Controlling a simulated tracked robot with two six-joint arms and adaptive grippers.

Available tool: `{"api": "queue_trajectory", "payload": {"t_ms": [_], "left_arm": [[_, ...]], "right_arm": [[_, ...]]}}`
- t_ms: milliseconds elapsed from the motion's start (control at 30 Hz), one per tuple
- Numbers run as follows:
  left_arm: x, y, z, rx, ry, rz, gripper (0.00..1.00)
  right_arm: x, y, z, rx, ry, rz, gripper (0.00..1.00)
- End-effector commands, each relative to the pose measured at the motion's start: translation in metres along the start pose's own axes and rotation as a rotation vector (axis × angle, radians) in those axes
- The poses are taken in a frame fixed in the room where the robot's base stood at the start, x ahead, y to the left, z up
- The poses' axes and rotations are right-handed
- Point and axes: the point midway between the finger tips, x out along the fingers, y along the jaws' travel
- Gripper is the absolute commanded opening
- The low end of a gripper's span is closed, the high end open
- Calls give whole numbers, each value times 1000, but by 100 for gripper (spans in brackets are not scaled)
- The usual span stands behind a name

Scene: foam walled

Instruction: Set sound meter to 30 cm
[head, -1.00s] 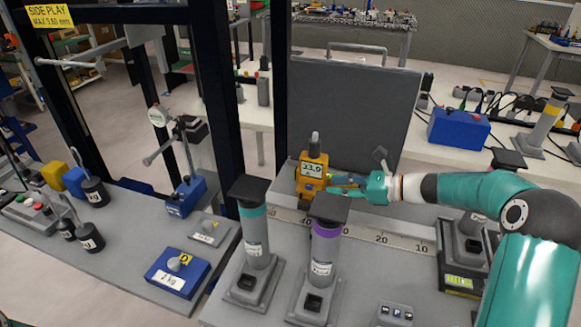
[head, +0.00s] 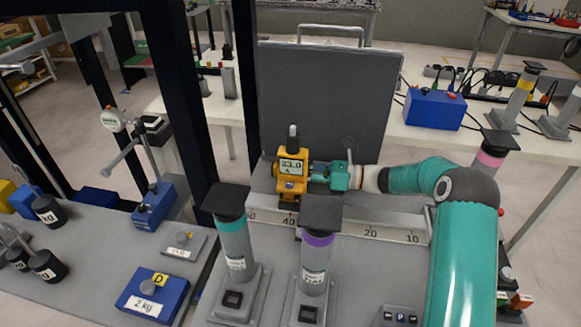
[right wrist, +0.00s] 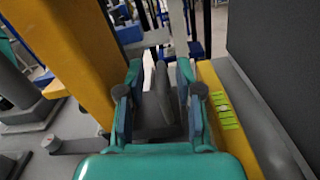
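The sound meter is a yellow box (head: 291,170) with a lit display on top of a rail carriage, in front of a dark upright panel. Its display seems to read about 23.0, but the first digit is unclear. A ruler (head: 372,234) runs along the rail below it; the meter stands near the 40 mark, left of 20 and 10. My right gripper (head: 325,172) is at the meter's right side. In the right wrist view its two fingers stand on either side of a dark grey tapered part (right wrist: 160,105); contact is unclear. My left gripper is not in view.
The dark panel (head: 325,105) rises close behind the meter. Two posts, one with a teal band (head: 232,238) and one with a purple band (head: 317,240), stand in front of the ruler. A blue 2 kg block (head: 150,295) is on the left.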

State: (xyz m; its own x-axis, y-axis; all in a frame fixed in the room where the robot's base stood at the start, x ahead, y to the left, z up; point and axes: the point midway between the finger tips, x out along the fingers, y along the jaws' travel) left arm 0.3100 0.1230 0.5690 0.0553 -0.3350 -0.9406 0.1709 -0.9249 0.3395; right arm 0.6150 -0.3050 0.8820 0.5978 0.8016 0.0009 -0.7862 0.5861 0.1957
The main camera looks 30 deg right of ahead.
Motion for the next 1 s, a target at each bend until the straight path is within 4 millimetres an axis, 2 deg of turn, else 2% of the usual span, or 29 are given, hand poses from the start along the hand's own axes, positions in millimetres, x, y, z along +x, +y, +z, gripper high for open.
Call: {"api": "queue_trajectory", "payload": {"t_ms": [100, 200, 567, 800, 1000], "left_arm": [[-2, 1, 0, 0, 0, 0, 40], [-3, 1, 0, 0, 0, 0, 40], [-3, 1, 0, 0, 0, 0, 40], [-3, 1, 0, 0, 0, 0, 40], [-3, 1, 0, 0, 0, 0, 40]], "right_arm": [[18, 1, 0, -1, 1, 3, 35], [26, 0, 0, -1, 0, 2, 35], [31, 0, 0, -1, 1, 1, 35], [31, 0, -1, -1, 1, 2, 0], [32, 1, -1, 0, 2, 4, 0]]}}
